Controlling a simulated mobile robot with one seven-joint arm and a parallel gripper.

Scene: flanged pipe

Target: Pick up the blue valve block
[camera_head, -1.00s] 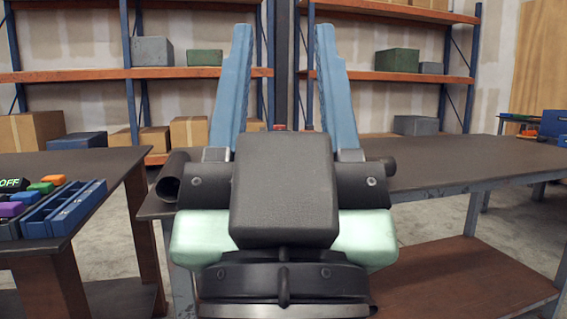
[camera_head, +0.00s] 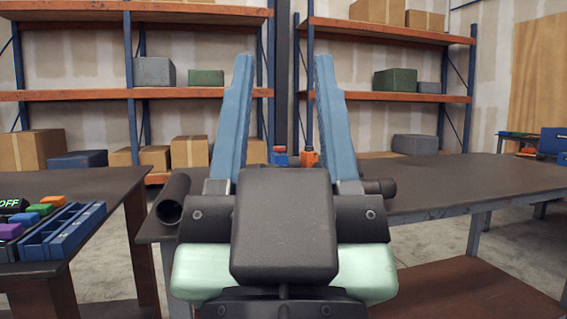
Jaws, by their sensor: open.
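My gripper (camera_head: 283,62) is in the middle of the view, its two long blue fingers pointing away from me and wide apart. Nothing is held between them. Beyond and between the fingers, a small blue block with a red top (camera_head: 280,159) stands on the dark table; it looks like the blue valve block. Its lower part is hidden by my gripper. An orange fitting (camera_head: 309,155) stands just right of it. A dark pipe (camera_head: 173,200) lies on the table, with its open end at left and its middle hidden behind my gripper.
A side table (camera_head: 60,182) at left holds a blue tray (camera_head: 62,232), several coloured blocks and a black box marked OFF (camera_head: 12,205). The main table (camera_head: 450,180) is clear to the right. Shelves with boxes stand behind.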

